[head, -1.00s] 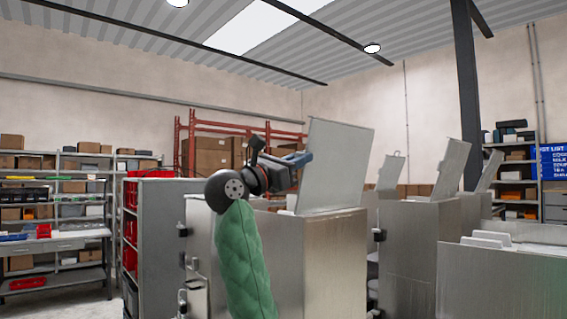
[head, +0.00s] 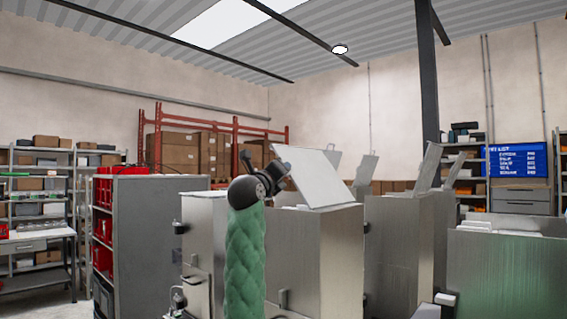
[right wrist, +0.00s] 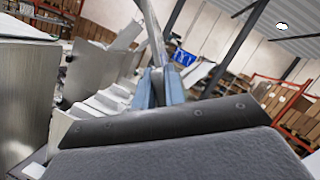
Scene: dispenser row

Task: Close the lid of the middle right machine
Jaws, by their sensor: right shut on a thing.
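The machine in front of me (head: 315,255) is a tall grey metal box. Its pale flat lid (head: 315,178) stands open and tilted above the top. My right gripper (head: 281,162), dark with blue-grey fingers, is at the lid's left edge. In the right wrist view, the blue fingers (right wrist: 162,86) are shut on the lid, which shows edge-on as a thin pale strip (right wrist: 154,30). My green-sleeved arm hides part of the machine's front left. My left gripper is not in view.
More metal machines with raised lids (head: 428,165) stand to the right. A nearer machine (head: 510,270) is at the far right. A grey cabinet with red bins (head: 160,240) stands to the left. Red racking with boxes (head: 180,150) is behind.

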